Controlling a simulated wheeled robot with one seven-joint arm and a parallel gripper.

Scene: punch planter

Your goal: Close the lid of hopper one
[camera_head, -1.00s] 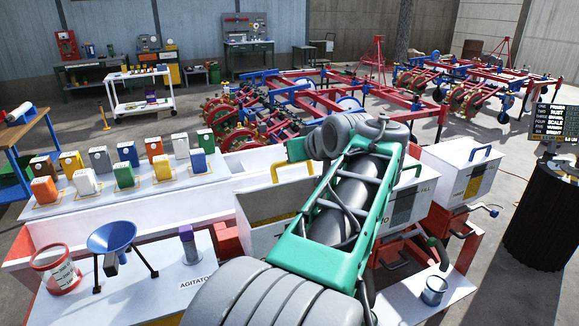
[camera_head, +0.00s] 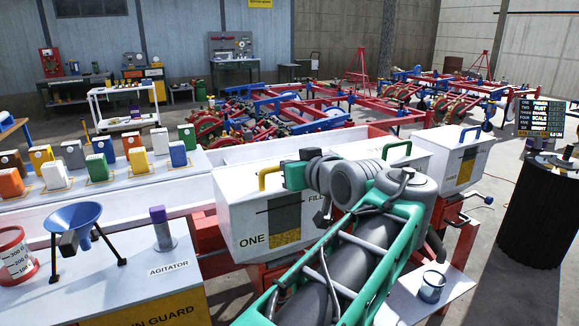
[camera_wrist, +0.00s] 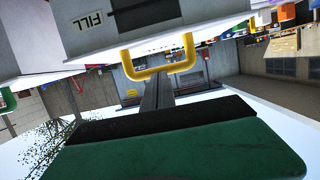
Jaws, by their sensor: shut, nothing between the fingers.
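Hopper one (camera_head: 240,222) is the white box marked ONE, with a dark window and a yellow handle (camera_head: 266,172) on its lid (camera_head: 240,191). In the head view the lid lies down over the box; whether it is fully seated I cannot tell. My gripper (camera_wrist: 155,84) is shut and empty, its dark fingers pointing at the yellow handle, which also shows in the wrist view (camera_wrist: 186,62). The fingertips are at or very near the handle; contact is unclear. In the head view my green gripper body is just right of the handle, and my arm covers the hopper's right part.
Another white hopper with a blue handle (camera_head: 470,131) stands to the right. A blue funnel (camera_head: 78,216) and a purple-topped cylinder (camera_head: 161,228) stand on the left bench. A cup (camera_head: 432,286) sits on a shelf at lower right. Red machinery lies behind.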

